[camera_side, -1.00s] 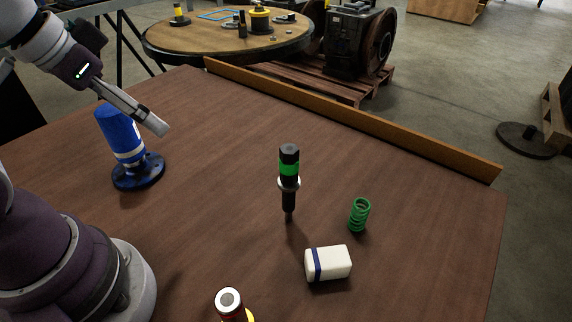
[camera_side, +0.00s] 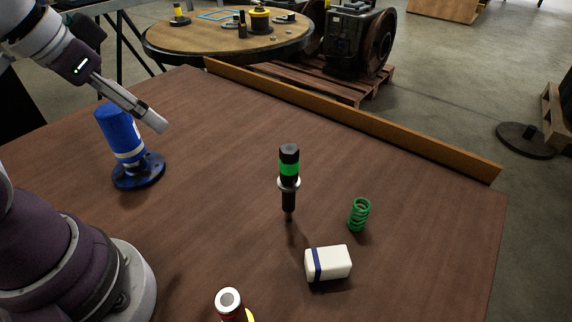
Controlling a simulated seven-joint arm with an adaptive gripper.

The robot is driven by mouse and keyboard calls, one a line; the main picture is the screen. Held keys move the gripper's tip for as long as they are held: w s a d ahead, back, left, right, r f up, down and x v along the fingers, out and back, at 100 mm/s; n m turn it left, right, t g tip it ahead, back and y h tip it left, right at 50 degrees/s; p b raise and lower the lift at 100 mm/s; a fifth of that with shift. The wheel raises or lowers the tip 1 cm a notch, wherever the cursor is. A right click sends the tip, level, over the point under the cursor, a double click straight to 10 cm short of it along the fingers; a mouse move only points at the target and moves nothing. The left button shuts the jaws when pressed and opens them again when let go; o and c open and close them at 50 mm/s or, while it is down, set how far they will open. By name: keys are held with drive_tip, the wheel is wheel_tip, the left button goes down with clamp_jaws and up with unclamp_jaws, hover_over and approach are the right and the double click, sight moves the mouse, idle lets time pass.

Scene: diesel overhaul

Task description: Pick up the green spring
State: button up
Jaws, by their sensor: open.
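The green spring (camera_side: 359,214) stands upright on the brown table (camera_side: 420,265), towards its right side. My gripper (camera_side: 156,125) is at the upper left, above the table and near the blue cylinder, well apart from the spring. It is open and holds nothing that I can see. Its fingers are seen nearly edge-on, so the gap between them does not show.
A black injector with a green band (camera_side: 289,168) stands left of the spring. A white block with a blue stripe (camera_side: 330,263) lies in front of it. A blue cylinder on a round base (camera_side: 122,137) is at left. A red part with white top (camera_side: 229,302) stands at the front edge.

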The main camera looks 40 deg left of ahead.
drive_tip(key=w+d+r+n, duration=0.3)
drive_tip(key=w+r+n, duration=0.3)
drive_tip(key=r+n, duration=0.15)
drive_tip(key=n+g+h, duration=0.2)
drive_tip(key=n+h, duration=0.1)
drive_tip(key=n, duration=1.7)
hover_over(359, 204)
drive_tip(key=s+a, duration=0.2)
drive_tip(key=s, duration=0.1)
wheel_tip(359, 204, down, 4)
drive_tip(key=s+a+x, duration=0.1)
drive_tip(key=x, duration=0.6)
drive_tip(key=s+a+f+x, duration=0.1)
drive_tip(key=x, duration=0.7)
drive_tip(key=s+a+f+x, duration=0.1)
drive_tip(key=x, duration=0.6)
drive_tip(key=shift+s+a+f, duration=0.1)
drive_tip(key=shift+s+f, duration=0.05)
drive_tip(key=shift+f, duration=0.2)
clamp_jaws()
